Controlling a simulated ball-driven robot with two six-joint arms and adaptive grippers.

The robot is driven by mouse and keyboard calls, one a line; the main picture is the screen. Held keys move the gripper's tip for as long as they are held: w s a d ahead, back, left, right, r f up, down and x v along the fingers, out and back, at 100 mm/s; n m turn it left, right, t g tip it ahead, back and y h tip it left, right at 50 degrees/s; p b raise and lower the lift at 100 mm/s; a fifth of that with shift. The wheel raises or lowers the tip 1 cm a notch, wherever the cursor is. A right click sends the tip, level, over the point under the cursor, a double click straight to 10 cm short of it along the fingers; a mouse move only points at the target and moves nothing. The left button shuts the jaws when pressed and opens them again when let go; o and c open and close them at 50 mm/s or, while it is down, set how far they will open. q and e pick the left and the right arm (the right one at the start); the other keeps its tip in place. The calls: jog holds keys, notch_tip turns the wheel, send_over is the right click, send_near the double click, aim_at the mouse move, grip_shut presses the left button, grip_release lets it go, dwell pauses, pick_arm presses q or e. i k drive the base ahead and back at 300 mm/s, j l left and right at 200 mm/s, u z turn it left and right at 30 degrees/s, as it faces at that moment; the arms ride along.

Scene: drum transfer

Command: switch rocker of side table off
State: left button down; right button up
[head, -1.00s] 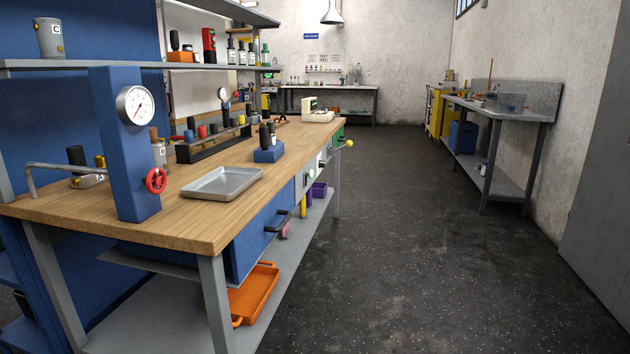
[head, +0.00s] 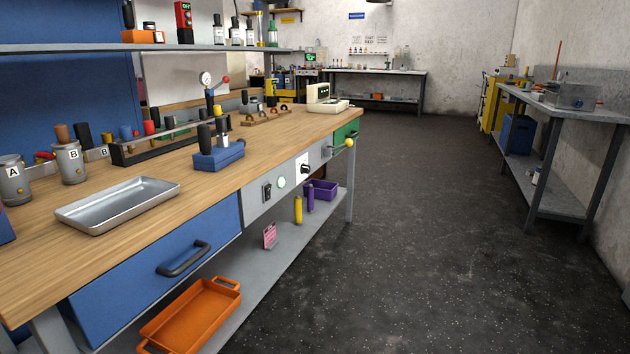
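A dark rocker-like switch (head: 267,191) sits on the grey front panel of the long wooden workbench, beside a pale round lamp or button (head: 281,182). A grey side table (head: 560,113) stands along the right wall, with a grey box-like item (head: 572,96) on top. I cannot make out a rocker on that table; its details are too small. Neither of my grippers is in view.
The workbench (head: 90,258) fills the left, with a metal tray (head: 118,204) and a blue drawer (head: 160,262). An orange tray (head: 192,318) lies on its lower shelf. Another bench (head: 385,73) stands at the back. The dark floor (head: 410,230) between is clear.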

aim_at(266, 190)
jog(key=i+l, duration=0.2)
jog(key=l, duration=0.15)
jog(key=i+l, duration=0.2)
jog(key=l, duration=0.15)
jog(key=i+l+u, duration=0.1)
jog(key=i+l, duration=0.3)
jog(key=l, duration=0.25)
jog(key=i+l, duration=0.2)
jog(key=l, duration=0.2)
jog(key=j+u, duration=0.05)
